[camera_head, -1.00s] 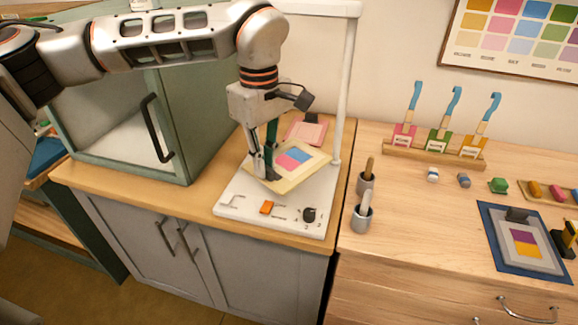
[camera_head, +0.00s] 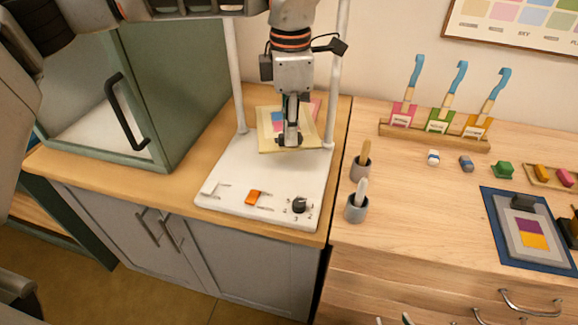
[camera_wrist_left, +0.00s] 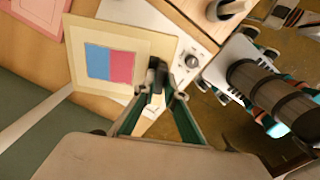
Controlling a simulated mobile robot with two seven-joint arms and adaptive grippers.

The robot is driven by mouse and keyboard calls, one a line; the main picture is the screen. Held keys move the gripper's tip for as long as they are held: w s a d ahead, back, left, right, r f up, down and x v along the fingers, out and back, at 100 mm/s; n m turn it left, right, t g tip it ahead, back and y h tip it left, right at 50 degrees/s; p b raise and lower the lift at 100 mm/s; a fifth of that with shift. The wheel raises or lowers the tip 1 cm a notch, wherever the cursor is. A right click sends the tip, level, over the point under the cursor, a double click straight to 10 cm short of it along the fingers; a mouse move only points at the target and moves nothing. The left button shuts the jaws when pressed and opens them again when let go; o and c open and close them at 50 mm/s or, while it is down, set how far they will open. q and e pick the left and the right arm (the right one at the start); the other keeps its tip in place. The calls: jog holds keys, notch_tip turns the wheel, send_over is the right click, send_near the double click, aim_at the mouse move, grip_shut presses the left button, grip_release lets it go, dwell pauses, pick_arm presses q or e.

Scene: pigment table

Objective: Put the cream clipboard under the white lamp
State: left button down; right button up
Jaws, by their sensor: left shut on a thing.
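The cream clipboard (camera_head: 309,125), with a blue and pink patch on its sheet, is over the back of the white lamp's base (camera_head: 248,170), between its two posts (camera_head: 334,95). I cannot tell whether it touches the base. My left gripper (camera_head: 289,140) is shut on the clipboard's near edge. In the left wrist view the same gripper (camera_wrist_left: 161,76) grips the edge of the clipboard (camera_wrist_left: 112,40). The lamp's top is out of the head view. My right gripper is not clearly seen.
A pink clipboard (camera_head: 314,104) lies partly hidden behind the cream one. A green cabinet (camera_head: 180,75) stands left of the lamp. Two grey cups (camera_head: 356,209) stand to the right. The lamp base's front carries an orange switch (camera_head: 254,197) and a black knob (camera_head: 299,205).

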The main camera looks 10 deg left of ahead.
pick_arm(q)
notch_tip(320, 180, down, 11)
jog(key=shift+r, duration=0.15)
dwell(0.4)
jog(key=c, duration=2.1)
grip_release()
notch_tip(320, 180, up, 12)
jog(key=shift+r, duration=0.1)
